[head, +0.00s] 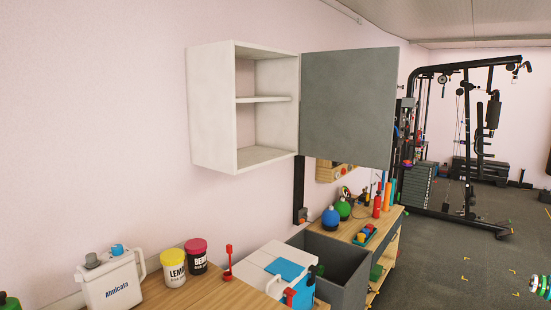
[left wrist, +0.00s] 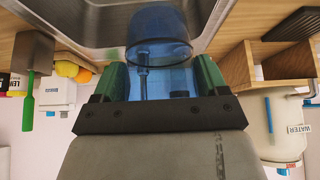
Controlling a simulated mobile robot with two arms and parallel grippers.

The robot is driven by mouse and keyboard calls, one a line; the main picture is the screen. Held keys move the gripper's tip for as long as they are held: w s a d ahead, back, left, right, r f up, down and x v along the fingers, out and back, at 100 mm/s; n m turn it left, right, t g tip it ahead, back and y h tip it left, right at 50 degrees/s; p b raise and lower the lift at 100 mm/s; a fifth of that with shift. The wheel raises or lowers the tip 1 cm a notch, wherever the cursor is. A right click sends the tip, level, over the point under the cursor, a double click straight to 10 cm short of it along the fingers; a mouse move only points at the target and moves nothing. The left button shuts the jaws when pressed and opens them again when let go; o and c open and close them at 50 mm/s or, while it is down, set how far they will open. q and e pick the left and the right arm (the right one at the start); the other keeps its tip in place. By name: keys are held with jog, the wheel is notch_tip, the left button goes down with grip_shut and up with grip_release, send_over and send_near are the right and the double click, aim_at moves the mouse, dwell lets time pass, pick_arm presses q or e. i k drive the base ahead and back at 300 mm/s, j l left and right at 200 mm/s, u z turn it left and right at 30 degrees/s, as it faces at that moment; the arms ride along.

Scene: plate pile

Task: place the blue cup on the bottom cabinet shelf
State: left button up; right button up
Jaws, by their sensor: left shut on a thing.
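The white wall cabinet (head: 213,110) stands open in the head view. Its middle shelf (head: 262,99) and its bottom shelf (head: 262,157) look empty in the part I see. The grey door (head: 348,105) is swung out to the right. In the left wrist view my left gripper (left wrist: 160,80), with green fingers, is shut on the see-through blue cup (left wrist: 158,38). The cup's far end reaches past the fingertips, in front of a metal basin (left wrist: 85,22). Neither gripper shows in the head view, and my right gripper is in no view.
Below the cabinet, a wooden counter (head: 205,293) holds a white jug (head: 111,282), a yellow tub (head: 173,267) and a dark tub (head: 196,258). A grey bin (head: 343,282) and a cluttered bench stand right. The space before the cabinet opening looks clear.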

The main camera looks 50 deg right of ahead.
aim_at(257, 157)
jog(key=l+z, duration=0.25)
jog(key=l, duration=1)
jog(key=l+z, duration=0.25)
jog(key=l, duration=0.95)
